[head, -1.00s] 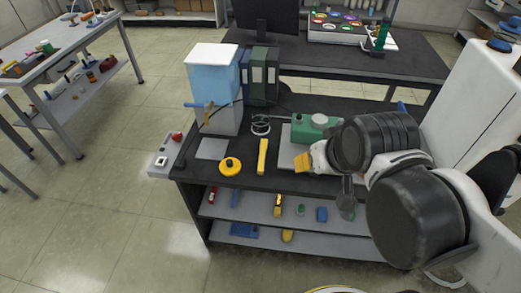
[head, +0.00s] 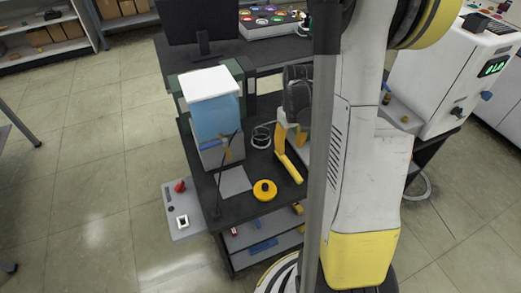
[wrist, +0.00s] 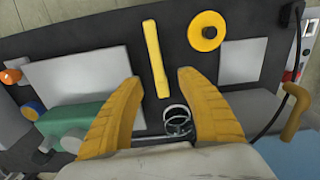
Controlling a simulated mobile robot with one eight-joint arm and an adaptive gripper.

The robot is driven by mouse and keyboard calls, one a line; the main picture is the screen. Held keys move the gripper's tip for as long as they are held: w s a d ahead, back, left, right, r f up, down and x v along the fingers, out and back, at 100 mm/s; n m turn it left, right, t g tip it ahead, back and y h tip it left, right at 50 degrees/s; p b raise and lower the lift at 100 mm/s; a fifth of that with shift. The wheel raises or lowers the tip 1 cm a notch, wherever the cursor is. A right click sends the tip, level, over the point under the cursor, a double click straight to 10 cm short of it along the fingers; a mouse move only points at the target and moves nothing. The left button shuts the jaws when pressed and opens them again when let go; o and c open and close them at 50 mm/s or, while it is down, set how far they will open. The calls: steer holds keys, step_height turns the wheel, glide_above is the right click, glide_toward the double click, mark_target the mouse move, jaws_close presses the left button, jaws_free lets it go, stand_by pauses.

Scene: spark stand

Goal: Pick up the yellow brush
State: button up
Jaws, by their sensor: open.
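A long, narrow yellow bar, the only brush-like yellow thing I see, lies on the dark bench top; it shows in the head view (head: 291,168) and the wrist view (wrist: 154,55). I cannot make out any bristles on it. My gripper (wrist: 158,80) has two yellow fingers spread wide apart with nothing held. In the wrist view the bar's near end shows between the fingertips, touching neither, and the rest reaches beyond them. In the head view my gripper (head: 290,143) is over the bench at the bar's far end, partly hidden by my arm.
A yellow disc (wrist: 207,31) lies beside the bar. A wire coil (wrist: 177,119) is near the gripper's palm. A green device (wrist: 75,127) stands left, and a tan-handled tool (wrist: 296,112) right. A blue-and-white container (head: 210,112) stands on the bench.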

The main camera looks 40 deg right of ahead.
mark_target(289, 163)
steer(key=f, duration=0.1)
steer(key=f+b, duration=0.1)
steer(key=f, duration=0.1)
steer(key=f+b, duration=0.1)
steer(key=f, duration=0.1)
steer(key=shift+s+d+f, duration=0.1)
steer(key=shift+d+f, duration=0.05)
steer(key=shift+d, duration=0.1)
step_height(289, 163, down, 6)
steer(key=b, duration=0.3)
steer(key=shift+d+r, duration=0.1)
steer(key=shift+r, duration=0.25)
jaws_close()
